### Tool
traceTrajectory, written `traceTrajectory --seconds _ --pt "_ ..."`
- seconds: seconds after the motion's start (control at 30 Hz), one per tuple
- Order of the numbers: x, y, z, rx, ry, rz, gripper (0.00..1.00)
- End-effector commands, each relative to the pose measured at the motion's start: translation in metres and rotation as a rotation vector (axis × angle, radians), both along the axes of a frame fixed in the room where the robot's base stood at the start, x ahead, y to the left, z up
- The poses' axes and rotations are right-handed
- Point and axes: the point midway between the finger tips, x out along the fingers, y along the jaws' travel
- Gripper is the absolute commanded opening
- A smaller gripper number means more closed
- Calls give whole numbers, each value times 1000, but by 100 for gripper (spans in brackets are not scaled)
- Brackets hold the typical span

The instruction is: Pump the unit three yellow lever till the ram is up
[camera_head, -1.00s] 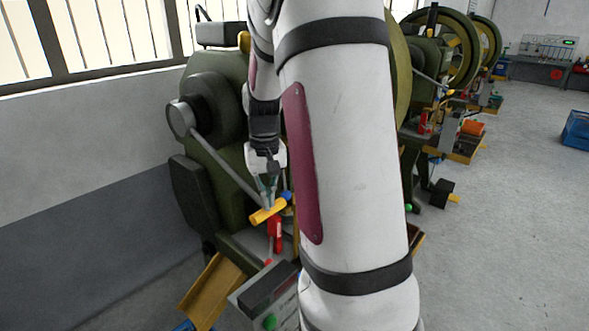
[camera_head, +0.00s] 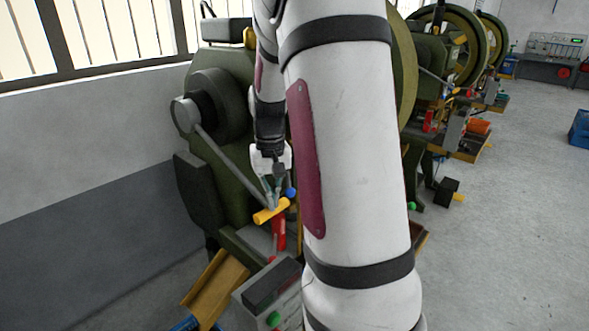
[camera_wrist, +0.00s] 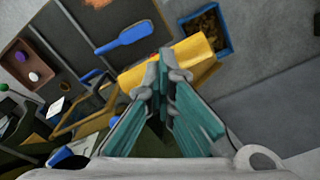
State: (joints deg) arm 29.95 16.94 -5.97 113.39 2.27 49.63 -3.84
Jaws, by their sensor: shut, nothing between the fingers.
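The yellow lever (camera_head: 271,212) is a short, thick bar in the head view. It lies slanted, its right end higher, above a red upright part (camera_head: 279,235) on the near green press. My gripper (camera_head: 271,203) is shut and empty, pointing down, with its fingertips at the lever's middle. In the wrist view the shut fingertips (camera_wrist: 163,70) overlap a yellow bar (camera_wrist: 190,52), seemingly the lever. I cannot tell whether they touch it. No unit number is readable. The ram is not made out; my arm hides much of the press.
A blue knob (camera_head: 290,193) sits close beside the fingertips. A blue handle (camera_wrist: 124,40) shows in the wrist view. A yellow chute (camera_head: 215,285) slopes down at the front, and a grey control box (camera_head: 265,290) stands near it.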

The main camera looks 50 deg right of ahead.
Motion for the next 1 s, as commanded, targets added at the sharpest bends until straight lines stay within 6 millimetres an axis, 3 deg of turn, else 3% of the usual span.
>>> traceTrajectory --seconds 0.17,0.67,1.0 --pt "2 2 -6 5 5 1 0" --pt "22 2 -54 6 7 1 0" --pt "22 2 -55 5 6 1 0"
